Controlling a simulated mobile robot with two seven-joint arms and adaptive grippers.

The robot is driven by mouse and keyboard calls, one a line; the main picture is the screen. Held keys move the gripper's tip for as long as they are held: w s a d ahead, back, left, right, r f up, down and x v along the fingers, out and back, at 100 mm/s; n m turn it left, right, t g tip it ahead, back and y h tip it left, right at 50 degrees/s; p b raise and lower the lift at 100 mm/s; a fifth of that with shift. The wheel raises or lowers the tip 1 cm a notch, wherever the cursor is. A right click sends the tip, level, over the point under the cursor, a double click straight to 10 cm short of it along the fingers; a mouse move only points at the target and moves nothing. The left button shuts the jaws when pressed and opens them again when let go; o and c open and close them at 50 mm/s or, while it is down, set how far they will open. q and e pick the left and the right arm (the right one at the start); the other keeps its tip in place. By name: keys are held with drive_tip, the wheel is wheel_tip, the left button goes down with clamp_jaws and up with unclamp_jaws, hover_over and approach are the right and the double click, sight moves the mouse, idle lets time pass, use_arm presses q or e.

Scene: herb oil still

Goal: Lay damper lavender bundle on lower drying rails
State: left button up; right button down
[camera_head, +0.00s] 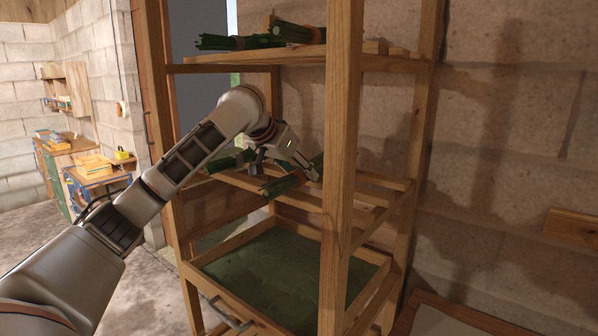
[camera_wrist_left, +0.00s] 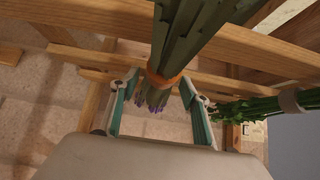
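A green lavender bundle with an orange tie (camera_head: 284,184) lies on the slatted lower drying rails (camera_head: 372,190) of a wooden rack. In the left wrist view the same bundle (camera_wrist_left: 192,35) shows its orange band and purple flower heads. My left gripper (camera_head: 283,172) is inside the rack at this bundle. Its fingers (camera_wrist_left: 162,84) stand apart on either side of the band, with a visible gap on the left side. A second bundle with a pale tie (camera_head: 240,158) lies beside it, also in the left wrist view (camera_wrist_left: 252,108). My right gripper is not in view.
The upper shelf (camera_head: 300,53) holds more green bundles (camera_head: 240,42) above my forearm. A front post (camera_head: 341,150) stands close to the right of my gripper. A green-bottomed tray (camera_head: 285,270) sits below the rails. A workbench (camera_head: 65,165) stands far left.

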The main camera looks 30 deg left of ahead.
use_arm(q)
drive_tip(key=v, duration=1.2)
idle(0.3)
